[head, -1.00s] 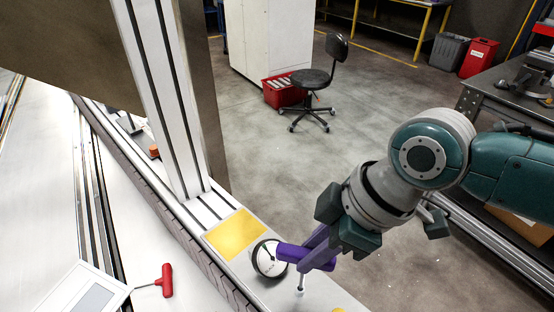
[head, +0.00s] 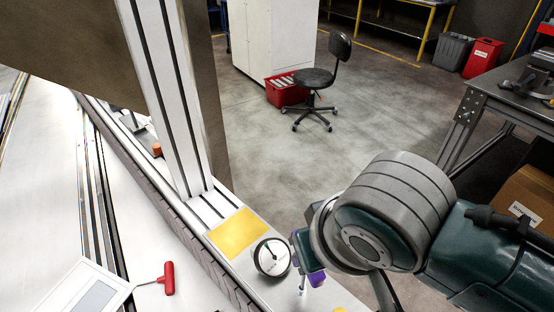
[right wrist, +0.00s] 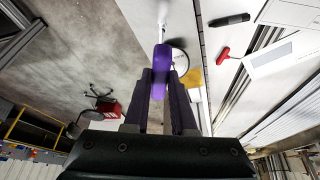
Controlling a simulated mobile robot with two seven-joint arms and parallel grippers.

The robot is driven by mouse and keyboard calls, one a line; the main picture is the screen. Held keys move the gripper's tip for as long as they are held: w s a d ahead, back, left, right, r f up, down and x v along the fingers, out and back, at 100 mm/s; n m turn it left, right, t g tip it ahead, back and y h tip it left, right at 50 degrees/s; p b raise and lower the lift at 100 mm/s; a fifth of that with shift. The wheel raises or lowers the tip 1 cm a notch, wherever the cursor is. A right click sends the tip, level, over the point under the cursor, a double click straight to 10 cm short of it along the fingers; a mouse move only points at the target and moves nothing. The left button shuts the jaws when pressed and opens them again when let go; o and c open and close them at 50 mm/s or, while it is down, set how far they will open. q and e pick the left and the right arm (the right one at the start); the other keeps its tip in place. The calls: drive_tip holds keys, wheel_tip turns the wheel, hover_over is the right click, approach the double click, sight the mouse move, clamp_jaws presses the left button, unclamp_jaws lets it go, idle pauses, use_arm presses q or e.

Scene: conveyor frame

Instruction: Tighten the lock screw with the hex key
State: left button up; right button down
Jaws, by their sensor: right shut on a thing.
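My right gripper (right wrist: 160,92) is shut on a bright purple handle (right wrist: 161,68), which also shows in the head view (head: 317,278), largely hidden by my wrist. A thin metal shaft (head: 303,286) stands below the gripper at the rail, beside a round white dial gauge (head: 272,257). The lock screw cannot be made out clearly. A red T-handled key (head: 168,279) lies apart on the left, by a white panel. My left gripper is not in view.
A yellow plate (head: 234,233) lies on the rail behind the gauge. An upright metal post (head: 168,100) rises at the left. A dark workbench (head: 500,90) and a cardboard box (head: 522,205) are at the right. A chair (head: 315,78) stands on open floor.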

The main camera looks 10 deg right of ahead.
drive_tip(key=shift+r+p, duration=2.4)
drive_tip(key=shift+p, duration=0.2)
drive_tip(key=shift+f, duration=0.1)
